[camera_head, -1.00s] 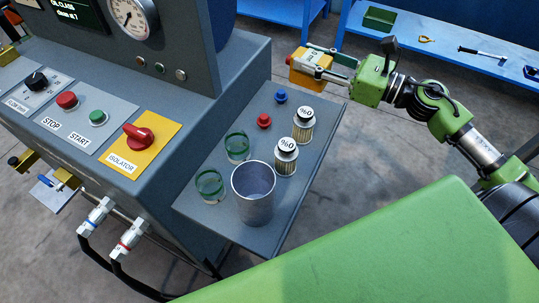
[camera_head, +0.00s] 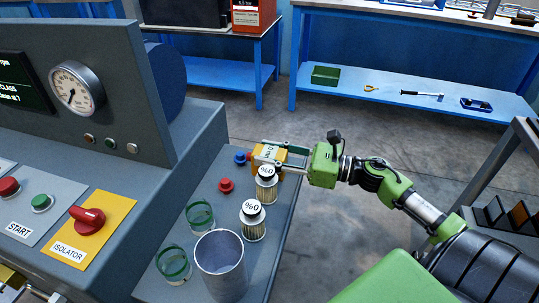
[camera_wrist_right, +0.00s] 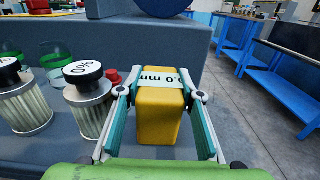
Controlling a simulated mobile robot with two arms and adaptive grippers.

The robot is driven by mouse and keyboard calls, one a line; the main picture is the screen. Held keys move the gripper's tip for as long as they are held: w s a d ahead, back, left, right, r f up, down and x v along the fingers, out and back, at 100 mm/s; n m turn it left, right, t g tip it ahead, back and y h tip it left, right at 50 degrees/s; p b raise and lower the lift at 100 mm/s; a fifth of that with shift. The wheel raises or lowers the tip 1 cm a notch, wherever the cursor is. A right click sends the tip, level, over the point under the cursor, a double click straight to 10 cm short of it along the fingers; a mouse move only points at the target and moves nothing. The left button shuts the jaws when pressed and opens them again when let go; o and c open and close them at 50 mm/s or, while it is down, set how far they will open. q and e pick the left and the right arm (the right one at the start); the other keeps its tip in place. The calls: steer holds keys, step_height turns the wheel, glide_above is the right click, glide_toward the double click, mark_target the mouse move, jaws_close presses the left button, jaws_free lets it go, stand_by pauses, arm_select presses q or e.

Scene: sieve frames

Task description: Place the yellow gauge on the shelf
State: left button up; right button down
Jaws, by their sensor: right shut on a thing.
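The yellow gauge (camera_head: 258,149) is a yellow-orange block with a white label. My right gripper (camera_head: 273,155) is shut on it and holds it at the far end of the grey side shelf (camera_head: 277,237) of the machine. In the wrist view the gauge (camera_wrist_right: 159,122) stands roughly upright between the two fingers, with part of the label readable. The grey surface lies below and behind it. I cannot tell whether the gauge touches the shelf. My left gripper is not in view.
A blue bench (camera_head: 400,68) stands behind. Open floor lies right of the shelf.

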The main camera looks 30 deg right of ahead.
steer(key=c, duration=1.8)
jaws_free()
steer(key=shift+o, duration=0.5)
steer(key=shift+r, duration=0.1)
